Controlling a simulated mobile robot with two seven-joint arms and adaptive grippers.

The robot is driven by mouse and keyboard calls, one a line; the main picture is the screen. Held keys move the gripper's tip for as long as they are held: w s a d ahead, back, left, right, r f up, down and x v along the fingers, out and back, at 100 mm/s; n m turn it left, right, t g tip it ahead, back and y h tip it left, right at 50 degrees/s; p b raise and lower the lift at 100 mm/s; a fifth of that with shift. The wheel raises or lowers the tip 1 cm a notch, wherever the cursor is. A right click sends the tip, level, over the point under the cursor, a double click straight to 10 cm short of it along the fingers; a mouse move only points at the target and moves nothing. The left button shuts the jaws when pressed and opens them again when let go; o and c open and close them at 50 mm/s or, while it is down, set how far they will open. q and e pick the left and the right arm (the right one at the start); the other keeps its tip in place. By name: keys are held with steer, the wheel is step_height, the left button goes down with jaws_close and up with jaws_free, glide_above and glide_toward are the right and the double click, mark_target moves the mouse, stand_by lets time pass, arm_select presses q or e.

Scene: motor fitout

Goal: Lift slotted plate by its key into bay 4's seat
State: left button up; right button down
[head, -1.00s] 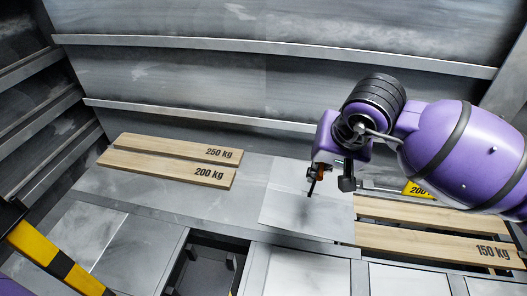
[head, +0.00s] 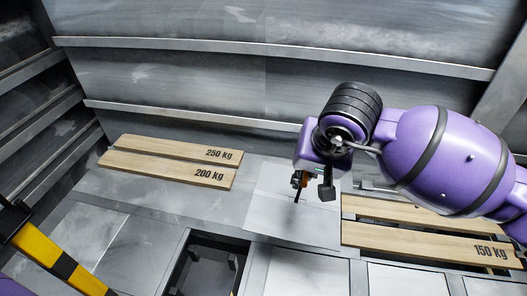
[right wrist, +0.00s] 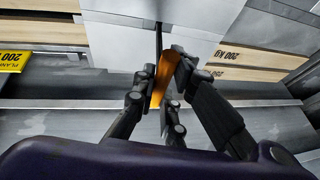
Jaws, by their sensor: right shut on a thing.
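The slotted plate (head: 275,215) is a pale, flat square panel in the middle of the head view. The key (head: 297,193) has an orange handle and a thin dark rod that reaches down to the plate. My right gripper (head: 302,178) is shut on the key's orange handle, above the plate. In the right wrist view the fingers close around the orange handle (right wrist: 160,82), with the pale plate (right wrist: 115,38) beyond. Where the rod meets the slot is too small to make out. An open dark bay (head: 205,268) lies left of the plate; no bay number is legible. My left gripper is not in view.
Wooden planks marked 250 kg (head: 165,146) and 200 kg (head: 150,166) lie at left. More planks, one marked 150 kg (head: 420,240), lie right of the plate. A yellow-and-black bar (head: 50,255) stands at lower left. A ribbed grey wall (head: 250,85) closes the back.

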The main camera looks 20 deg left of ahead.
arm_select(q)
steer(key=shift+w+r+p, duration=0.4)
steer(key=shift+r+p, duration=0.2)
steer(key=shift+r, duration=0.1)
arm_select(e)
steer(key=s+a, duration=0.6)
steer(key=shift+s+a, duration=0.2)
steer(key=shift+s, duration=0.05)
stand_by(0.9)
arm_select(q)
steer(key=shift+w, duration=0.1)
arm_select(e)
steer(key=shift+r, duration=0.1)
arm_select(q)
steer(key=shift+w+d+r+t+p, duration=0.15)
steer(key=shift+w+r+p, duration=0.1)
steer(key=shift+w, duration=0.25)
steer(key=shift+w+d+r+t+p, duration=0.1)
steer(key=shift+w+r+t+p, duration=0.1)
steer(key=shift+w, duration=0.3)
arm_select(e)
steer(key=s+a, duration=1.1)
steer(key=s, duration=0.1)
steer(key=shift+a, duration=0.2)
stand_by(2.3)
stand_by(0.6)
